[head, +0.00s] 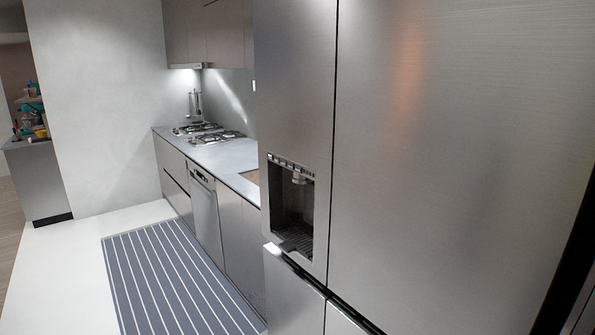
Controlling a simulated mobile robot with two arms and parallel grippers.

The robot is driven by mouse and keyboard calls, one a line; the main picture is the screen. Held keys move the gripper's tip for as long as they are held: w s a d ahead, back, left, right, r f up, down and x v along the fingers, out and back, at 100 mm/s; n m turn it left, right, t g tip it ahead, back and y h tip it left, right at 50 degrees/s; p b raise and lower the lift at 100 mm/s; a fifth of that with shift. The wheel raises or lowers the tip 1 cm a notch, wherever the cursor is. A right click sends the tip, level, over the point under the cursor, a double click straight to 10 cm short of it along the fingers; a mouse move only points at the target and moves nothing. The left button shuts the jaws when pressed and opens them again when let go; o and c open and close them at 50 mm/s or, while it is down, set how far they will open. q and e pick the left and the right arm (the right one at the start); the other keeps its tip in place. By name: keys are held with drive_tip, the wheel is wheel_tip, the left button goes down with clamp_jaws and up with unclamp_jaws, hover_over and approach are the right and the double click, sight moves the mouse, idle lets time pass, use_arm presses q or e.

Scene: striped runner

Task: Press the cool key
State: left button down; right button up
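A stainless steel fridge (455,150) fills the right half of the head view, close to me. In its left door is a dark dispenser recess (292,215) with a spout (298,178) at the top and a grated tray at the bottom. A narrow strip of small keys (290,167) runs along the top of the recess. The key labels are too small to read, so I cannot tell which is the cool key. Neither of my grippers is in view.
A striped runner (175,280) lies on the pale floor left of the fridge. A cabinet with colourful items stands far left. The floor in front is clear.

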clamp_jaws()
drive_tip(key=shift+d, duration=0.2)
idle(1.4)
